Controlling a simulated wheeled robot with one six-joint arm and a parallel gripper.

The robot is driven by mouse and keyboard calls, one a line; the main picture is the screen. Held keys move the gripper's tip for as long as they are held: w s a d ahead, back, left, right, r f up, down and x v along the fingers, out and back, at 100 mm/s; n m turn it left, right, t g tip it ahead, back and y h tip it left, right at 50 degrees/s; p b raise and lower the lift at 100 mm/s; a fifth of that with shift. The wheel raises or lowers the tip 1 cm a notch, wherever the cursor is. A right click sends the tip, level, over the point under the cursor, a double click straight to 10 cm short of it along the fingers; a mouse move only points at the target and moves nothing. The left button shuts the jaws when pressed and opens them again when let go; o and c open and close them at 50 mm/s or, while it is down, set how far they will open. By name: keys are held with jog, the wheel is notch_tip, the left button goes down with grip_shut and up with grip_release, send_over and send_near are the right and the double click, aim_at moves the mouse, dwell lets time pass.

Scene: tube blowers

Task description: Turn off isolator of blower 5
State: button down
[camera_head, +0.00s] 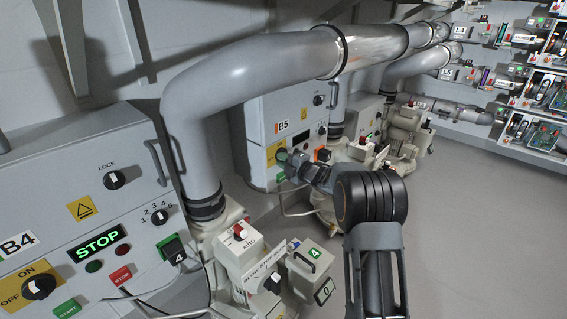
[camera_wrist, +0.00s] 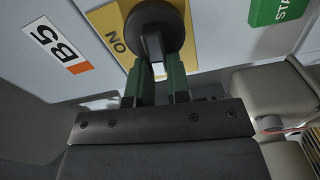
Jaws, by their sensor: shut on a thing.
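The blower 5 cabinet (camera_head: 290,112) bears the label B5 (camera_head: 282,126), which also shows in the wrist view (camera_wrist: 58,48). Its isolator is a black round knob (camera_wrist: 148,22) with a raised grip bar, on a yellow plate (camera_wrist: 110,22) marked ON. The OFF mark is not visible. My gripper (camera_wrist: 158,75) has its two green fingers closed on the knob's grip bar, one on each side. In the head view my gripper (camera_head: 291,163) reaches the lower left of the cabinet front and hides most of the knob.
A green START button (camera_wrist: 272,10) lies right of the knob in the wrist view. The B4 cabinet (camera_head: 60,180) stands at the near left. A large grey pipe (camera_head: 250,80) arches above my arm. A beige blower unit (camera_head: 238,258) stands below it. Grey floor (camera_head: 470,230) is clear at right.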

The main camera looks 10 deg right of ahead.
jog(key=shift+f+n, duration=0.15)
jog(key=shift+n, duration=0.45)
jog(key=shift+f, duration=0.1)
jog(key=c, duration=1.1)
grip_release()
jog(key=p+v, duration=0.4)
jog(key=v, duration=0.9)
jog(key=shift+s+d, duration=0.2)
jog(key=shift+s, duration=0.15)
jog(key=shift+s, duration=0.1)
